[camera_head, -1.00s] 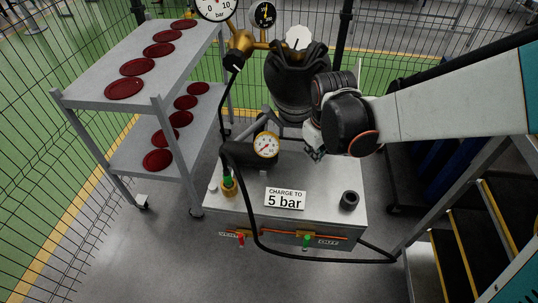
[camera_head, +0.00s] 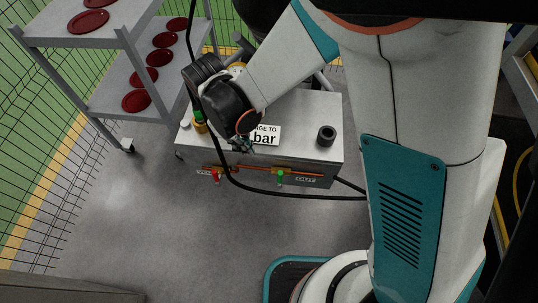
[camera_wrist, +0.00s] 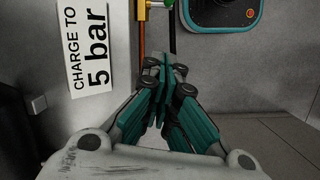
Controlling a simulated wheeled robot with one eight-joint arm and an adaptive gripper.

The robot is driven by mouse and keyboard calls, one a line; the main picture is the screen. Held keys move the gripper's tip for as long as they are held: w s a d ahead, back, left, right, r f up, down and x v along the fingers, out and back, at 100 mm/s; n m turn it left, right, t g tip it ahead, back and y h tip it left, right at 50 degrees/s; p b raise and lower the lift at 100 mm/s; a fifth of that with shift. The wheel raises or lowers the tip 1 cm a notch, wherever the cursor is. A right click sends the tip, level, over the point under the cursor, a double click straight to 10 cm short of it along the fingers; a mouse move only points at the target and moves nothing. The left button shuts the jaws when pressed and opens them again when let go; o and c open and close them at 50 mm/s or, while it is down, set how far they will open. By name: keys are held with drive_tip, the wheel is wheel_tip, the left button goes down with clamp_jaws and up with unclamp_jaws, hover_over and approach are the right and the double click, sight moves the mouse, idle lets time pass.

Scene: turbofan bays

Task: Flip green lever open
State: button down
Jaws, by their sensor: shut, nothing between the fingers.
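The green lever (camera_head: 280,178) hangs down from the valve by the OUT label, on the front face of the grey box. In the wrist view a bit of green (camera_wrist: 169,4) shows at the top edge beside the brass valve, mostly cut off. My gripper (camera_head: 243,145) is shut and empty. It is over the box's front edge, in front of the "CHARGE TO 5 bar" plate, up and left of the green lever and apart from it. In the wrist view my closed fingertips (camera_wrist: 166,75) point toward the valve side.
A red lever (camera_head: 216,177) hangs at the left of the same orange pipe (camera_head: 240,169). A black hose (camera_head: 229,175) loops past the front of the box (camera_head: 305,111). A shelf rack (camera_head: 105,95) with red discs stands left. The floor before the box is clear.

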sight(280, 177)
drive_tip(key=s+d+f+b, duration=0.1)
drive_tip(key=d+f+b, duration=0.4)
drive_tip(key=f, duration=0.4)
drive_tip(key=shift+s+d+f, duration=0.35)
drive_tip(key=shift+s+d, duration=0.05)
drive_tip(key=shift+d, duration=0.25)
drive_tip(key=shift+w, duration=0.2)
